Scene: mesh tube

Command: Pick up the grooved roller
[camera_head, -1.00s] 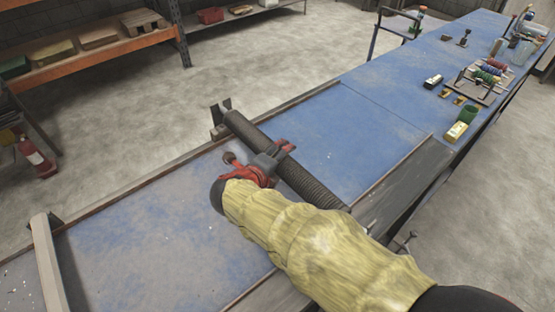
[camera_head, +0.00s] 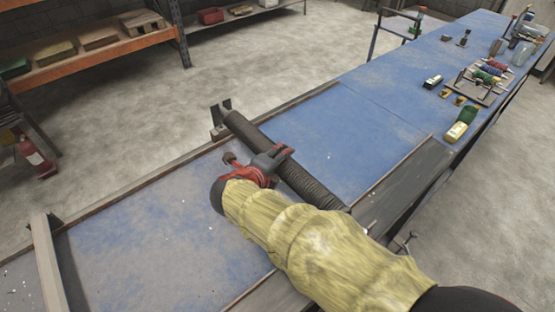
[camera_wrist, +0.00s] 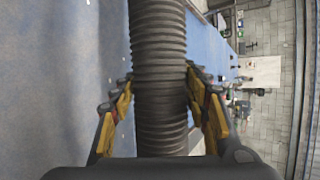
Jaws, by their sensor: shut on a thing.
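The grooved roller (camera_head: 304,182) is a long dark ribbed cylinder lying across the blue table, its far end at a small bracket (camera_head: 219,120) on the table's far rail. My gripper (camera_head: 268,160), red and grey, is around the roller's middle. In the wrist view the roller (camera_wrist: 160,80) runs top to bottom between my two yellow-and-black fingers (camera_wrist: 163,105), one on each side, shut on it. The roller's near end is partly hidden behind my yellow-sleeved arm. I cannot tell whether the roller is clear of its supports.
The blue table (camera_head: 150,255) has raised rails along both long sides. A grey bar (camera_head: 47,262) crosses it at the left.

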